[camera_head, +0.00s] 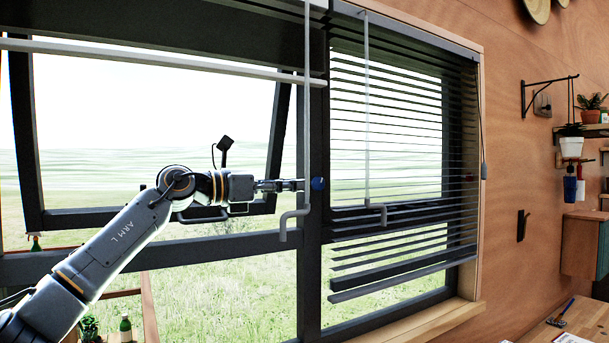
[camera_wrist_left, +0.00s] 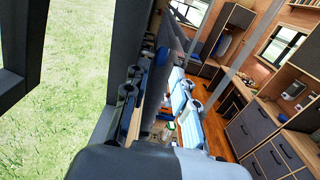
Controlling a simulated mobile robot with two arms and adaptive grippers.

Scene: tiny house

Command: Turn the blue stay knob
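The blue knob (camera_head: 318,183) is a small round knob on the dark window post, between the open window at left and the blinds at right. My left gripper (camera_head: 292,185) reaches in from the left and points at it. Its tips are very close to the knob; I cannot tell whether they touch. In the left wrist view the two fingers (camera_wrist_left: 156,80) stand apart with a gap between them, and a dark blue shape, likely the knob (camera_wrist_left: 162,57), shows near their tips. My right gripper is not in view.
A grey crank rod (camera_head: 305,110) hangs just in front of the post, close to my gripper. Dark blinds (camera_head: 400,140) cover the right window. Shelves with plants (camera_head: 570,145) are on the wooden wall at right.

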